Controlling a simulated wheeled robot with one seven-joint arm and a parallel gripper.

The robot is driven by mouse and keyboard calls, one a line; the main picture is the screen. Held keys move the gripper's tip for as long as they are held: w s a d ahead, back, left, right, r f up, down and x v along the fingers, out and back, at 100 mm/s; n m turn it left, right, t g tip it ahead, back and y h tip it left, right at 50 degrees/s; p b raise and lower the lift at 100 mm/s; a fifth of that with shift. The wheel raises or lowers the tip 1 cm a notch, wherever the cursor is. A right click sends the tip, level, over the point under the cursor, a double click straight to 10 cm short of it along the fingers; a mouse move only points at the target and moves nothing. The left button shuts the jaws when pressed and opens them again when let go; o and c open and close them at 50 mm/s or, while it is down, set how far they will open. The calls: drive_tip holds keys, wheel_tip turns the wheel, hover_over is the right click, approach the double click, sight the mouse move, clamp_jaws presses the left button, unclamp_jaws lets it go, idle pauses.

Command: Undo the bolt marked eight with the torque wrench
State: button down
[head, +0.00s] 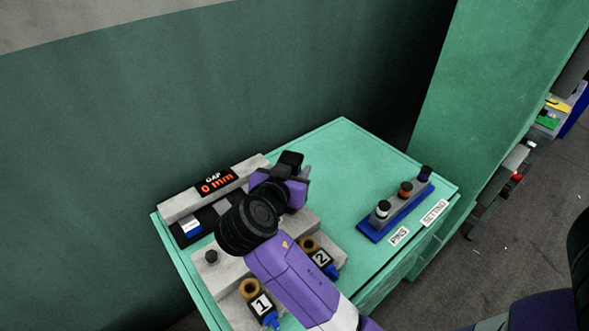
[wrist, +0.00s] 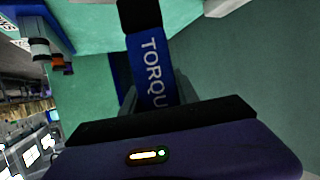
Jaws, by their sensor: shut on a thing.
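In the wrist view my gripper (wrist: 156,95) is shut on the torque wrench (wrist: 150,62), a blue bar with white letters reading "TORQU" and a black end. In the head view my gripper (head: 297,186) is over the back part of the green bench, beside the grey press block, mostly hidden by my arm. Two number tags show there, "1" (head: 262,305) and "2" (head: 322,259), each beside a brass ring. No bolt marked eight shows in either view; my arm covers part of the block.
A display (head: 216,183) reads "GAP 0 mm". A blue rack (head: 398,222) holds pins with white, orange and purple parts, near "PINS" and "SETTING" labels. The green bench top (head: 350,150) is clear behind the rack. A green wall (head: 130,110) stands close behind.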

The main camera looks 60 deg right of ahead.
drive_tip(key=shift+f+b, duration=0.3)
drive_tip(key=shift+b, duration=0.05)
idle(0.9)
drive_tip(key=shift+r, duration=0.5)
idle(1.9)
wheel_tip(320, 180, up, 6)
drive_tip(key=p, duration=0.4)
idle(0.7)
drive_tip(key=shift+a, duration=0.1)
